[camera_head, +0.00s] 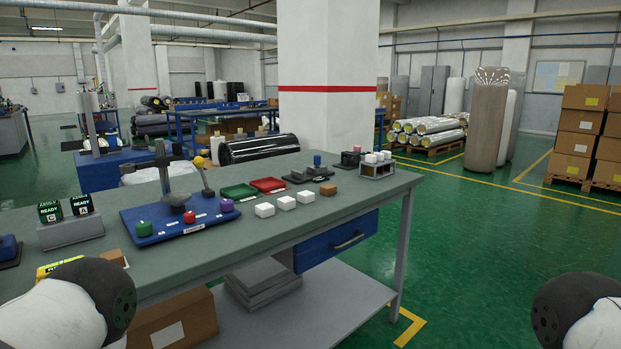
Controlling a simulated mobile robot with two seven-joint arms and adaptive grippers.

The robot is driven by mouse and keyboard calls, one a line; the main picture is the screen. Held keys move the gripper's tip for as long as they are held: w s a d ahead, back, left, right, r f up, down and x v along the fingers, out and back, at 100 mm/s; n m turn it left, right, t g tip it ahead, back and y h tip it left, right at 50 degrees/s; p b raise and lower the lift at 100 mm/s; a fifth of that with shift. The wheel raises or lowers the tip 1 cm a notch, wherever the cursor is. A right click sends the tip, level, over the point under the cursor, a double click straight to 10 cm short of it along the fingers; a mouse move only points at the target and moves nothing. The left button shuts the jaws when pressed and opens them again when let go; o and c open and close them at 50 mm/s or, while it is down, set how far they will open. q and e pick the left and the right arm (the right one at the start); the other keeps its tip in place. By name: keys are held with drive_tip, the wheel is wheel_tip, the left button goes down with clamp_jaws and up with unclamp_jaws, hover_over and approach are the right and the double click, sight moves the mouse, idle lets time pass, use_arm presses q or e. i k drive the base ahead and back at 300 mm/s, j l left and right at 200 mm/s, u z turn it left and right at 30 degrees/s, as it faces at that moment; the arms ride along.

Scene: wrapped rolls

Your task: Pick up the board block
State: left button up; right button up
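A blue board (180,216) lies on the grey-green workbench, with a green piece (144,228), a red piece (189,217) and a purple piece (227,205) on it. A dark upright post and a yellow-topped lever also stand on the board. Three white blocks (285,202) sit in a row right of the board. A small brown block (328,189) lies beyond them. I cannot tell which of these is the board block. Parts of my two arms show at the bottom left and bottom right corners. Neither gripper is in view.
The workbench (350,204) has a bare front strip. Green tray (239,191) and red tray (268,184) lie behind the white blocks. A small rack (377,169) holds white pieces near the right end. A sign stand (70,232) is at left. Open green floor lies to the right.

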sight(328, 189)
drive_tip(key=i+l+u, duration=0.2)
drive_tip(key=i+l, duration=0.75)
